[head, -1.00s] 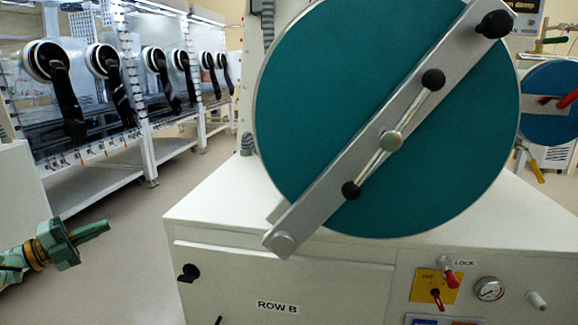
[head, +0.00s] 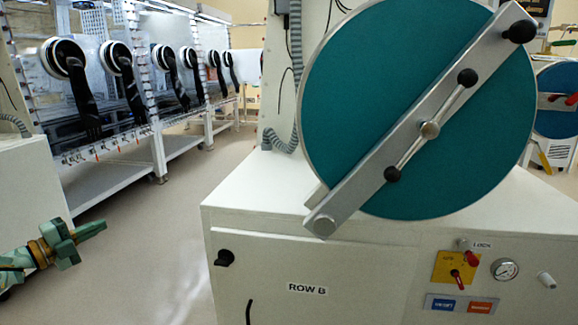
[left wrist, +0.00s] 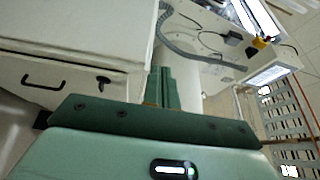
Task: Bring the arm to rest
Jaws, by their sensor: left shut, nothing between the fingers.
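My left gripper (head: 90,230) is at the left edge of the head view, green, with its fingers together and nothing between them. It points right, over the floor and short of the white ROW B cabinet. In the left wrist view its closed fingers (left wrist: 163,88) stand up at the middle, in front of a white cabinet and a pale column. The left arm (head: 18,260) comes in low from the left. My right gripper is not in view.
The white ROW B cabinet (head: 265,262) carries a round teal door (head: 350,75) with a grey bar and black knobs. A red-handled valve (head: 457,282) and a gauge (head: 505,269) are on its front. Gloveboxes with black gloves (head: 83,95) stand at the back left. Open floor (head: 150,230) lies between.

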